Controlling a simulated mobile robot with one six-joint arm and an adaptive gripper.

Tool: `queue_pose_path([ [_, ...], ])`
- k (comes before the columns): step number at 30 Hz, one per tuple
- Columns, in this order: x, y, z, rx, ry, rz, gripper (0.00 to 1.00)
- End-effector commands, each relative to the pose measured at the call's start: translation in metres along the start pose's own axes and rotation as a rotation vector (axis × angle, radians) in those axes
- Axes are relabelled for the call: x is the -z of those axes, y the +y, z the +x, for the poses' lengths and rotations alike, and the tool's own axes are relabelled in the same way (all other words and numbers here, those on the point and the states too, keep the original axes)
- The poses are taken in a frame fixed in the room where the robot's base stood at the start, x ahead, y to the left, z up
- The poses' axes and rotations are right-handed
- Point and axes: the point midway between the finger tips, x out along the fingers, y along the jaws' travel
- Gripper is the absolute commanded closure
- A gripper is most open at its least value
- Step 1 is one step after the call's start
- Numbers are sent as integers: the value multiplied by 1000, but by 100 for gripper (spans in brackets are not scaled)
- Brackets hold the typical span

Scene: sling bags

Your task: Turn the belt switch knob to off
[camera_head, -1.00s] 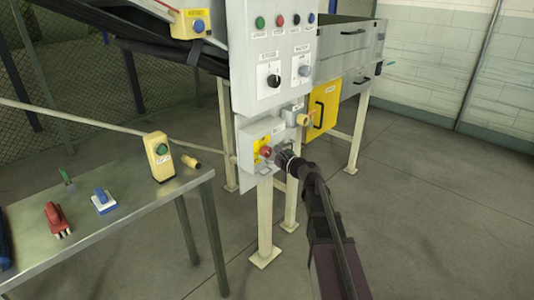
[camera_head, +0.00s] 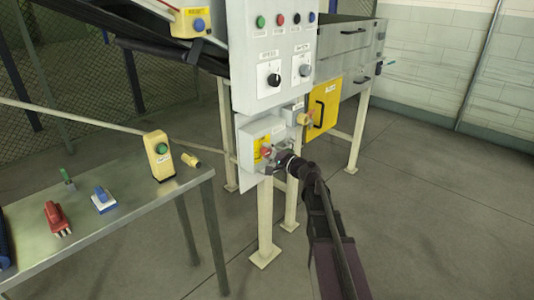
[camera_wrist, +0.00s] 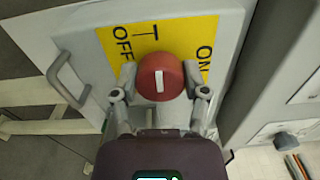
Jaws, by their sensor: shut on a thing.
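The belt switch knob (camera_wrist: 160,76) is red and round with a white mark, on a yellow plate (camera_wrist: 133,38) lettered OFF at left and ON at right in the wrist view. Its white mark runs roughly up and down, between the two words. My gripper (camera_wrist: 160,92) is shut on the knob, one finger at each side. In the head view the red knob (camera_head: 265,153) shows on the low grey switch box (camera_head: 247,135), with my gripper (camera_head: 272,157) at it. The fingers partly cover the knob there.
A metal table (camera_head: 125,195) with several tools stands at left. The box has a metal handle (camera_wrist: 68,78). Floor is free at right.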

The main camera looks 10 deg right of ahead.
Motion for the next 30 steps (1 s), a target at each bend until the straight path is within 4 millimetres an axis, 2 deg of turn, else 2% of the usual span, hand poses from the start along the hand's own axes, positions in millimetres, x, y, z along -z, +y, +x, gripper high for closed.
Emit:
queue_pose_path([
  [7, 0, 0, 2, 2, -2, -64, 89],
  [19, 0, 0, 2, 2, -2, -71, 89],
  [20, 0, 0, 2, 2, -2, -71, 36],
  [21, 0, 0, 2, 2, -2, -71, 24],
  [23, 0, 0, 2, 1, -2, -70, 7],
  [30, 0, 0, 1, 1, -1, -70, 7],
])
